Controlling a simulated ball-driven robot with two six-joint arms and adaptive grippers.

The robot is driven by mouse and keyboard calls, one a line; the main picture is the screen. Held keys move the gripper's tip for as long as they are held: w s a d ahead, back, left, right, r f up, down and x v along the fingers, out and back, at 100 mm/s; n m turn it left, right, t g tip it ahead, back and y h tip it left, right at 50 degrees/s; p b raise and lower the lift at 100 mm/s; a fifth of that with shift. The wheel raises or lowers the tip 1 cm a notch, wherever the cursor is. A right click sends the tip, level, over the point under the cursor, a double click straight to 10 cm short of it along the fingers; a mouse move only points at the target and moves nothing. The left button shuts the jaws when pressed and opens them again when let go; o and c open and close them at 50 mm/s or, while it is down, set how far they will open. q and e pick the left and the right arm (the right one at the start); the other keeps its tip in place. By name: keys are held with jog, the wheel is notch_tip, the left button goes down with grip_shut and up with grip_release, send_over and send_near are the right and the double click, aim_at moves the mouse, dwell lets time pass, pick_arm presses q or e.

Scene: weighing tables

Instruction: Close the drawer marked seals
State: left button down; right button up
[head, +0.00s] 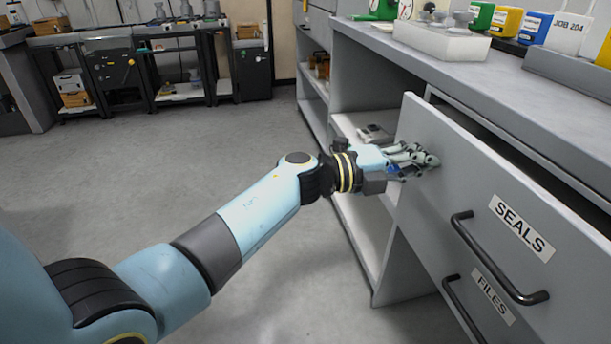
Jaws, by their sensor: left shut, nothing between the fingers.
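The drawer marked seals (472,165) stands pulled out from the counter at the right of the head view. Its grey front carries the SEALS label and a dark bar handle (492,262), and a dark gap shows behind its top edge. My left gripper (432,165) is shut and empty. Its fingertips are at the left part of the drawer front, left of the label and handle; I cannot tell if they touch it. My right gripper is not in view.
A drawer marked files (492,299) sits below, with its own handle. The counter top (480,75) holds a white tray (440,42) and several coloured containers. Open shelves (362,205) lie left of the drawers. The grey floor (150,165) is clear at left.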

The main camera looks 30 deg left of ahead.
aim_at(440, 159)
pick_arm(q)
jog(key=x, duration=0.4)
jog(key=shift+w+d, duration=0.2)
jog(key=shift+w+d+r, duration=0.1)
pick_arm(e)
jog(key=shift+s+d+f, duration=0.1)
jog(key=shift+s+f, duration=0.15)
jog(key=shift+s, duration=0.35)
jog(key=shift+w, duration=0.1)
